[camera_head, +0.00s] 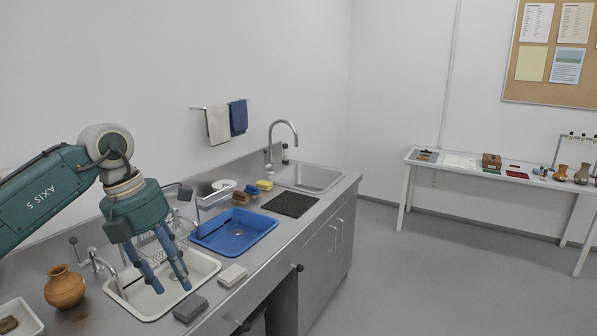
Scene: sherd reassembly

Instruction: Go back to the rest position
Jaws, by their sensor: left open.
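My left gripper (167,277) hangs over the white sink basin (146,307) set in the steel counter, with its two blue fingers pointing down. The fingers are apart and I see nothing between them. The arm comes in from the left edge. A round brown clay pot (65,287) stands upright on the counter to the left of the gripper, apart from it. My right gripper is not in view.
A blue tub (234,246), grey blocks (190,308), sponges (264,185) and a dark mat (290,204) lie along the counter. A tap (281,140) rises behind the far sink. A white tray (20,318) sits at lower left. The floor right of the counter is clear.

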